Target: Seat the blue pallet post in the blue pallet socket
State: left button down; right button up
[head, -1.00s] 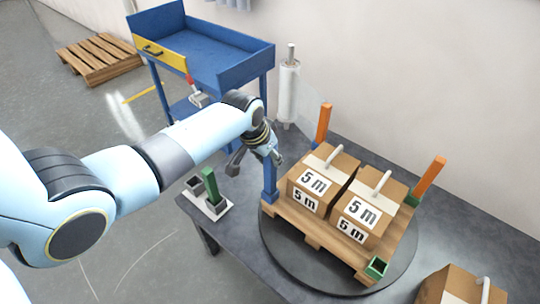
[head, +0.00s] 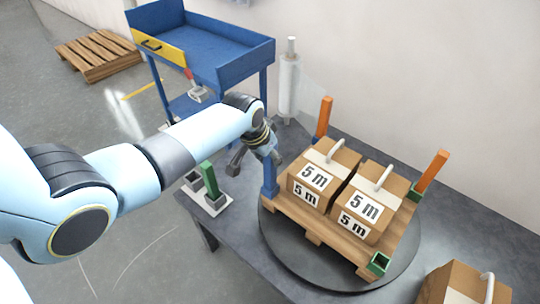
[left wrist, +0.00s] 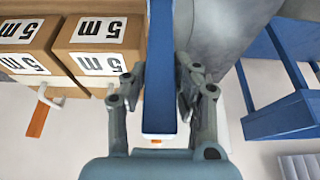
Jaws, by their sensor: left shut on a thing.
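The blue pallet post (head: 269,175) stands about upright at the left corner of the wooden pallet (head: 310,232). The blue pallet socket (head: 269,194) is at that corner, and the post's lower end meets it. I cannot tell how deep the post sits. My left gripper (head: 257,160) is shut on the post's upper part. In the left wrist view the blue post (left wrist: 160,45) runs between the two fingers (left wrist: 160,90). My right gripper is not in view.
Two boxes (head: 325,176) marked "5 m" stand on the pallet close to the post. Orange posts (head: 323,117) rise at other corners, and a green socket (head: 379,262) is at the near corner. A green post (head: 209,179) stands in a holder (head: 216,208) to the left.

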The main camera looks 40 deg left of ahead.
pick_arm(q)
jog(key=shift+f+b, duration=0.5)
jog(key=shift+f, duration=0.25)
jog(key=c, duration=1)
grip_release()
jog(key=shift+o, duration=0.2)
jog(key=shift+r, duration=0.1)
jog(key=v, duration=1.1)
jog(key=shift+s+r, duration=0.15)
jog(key=shift+r, duration=0.25)
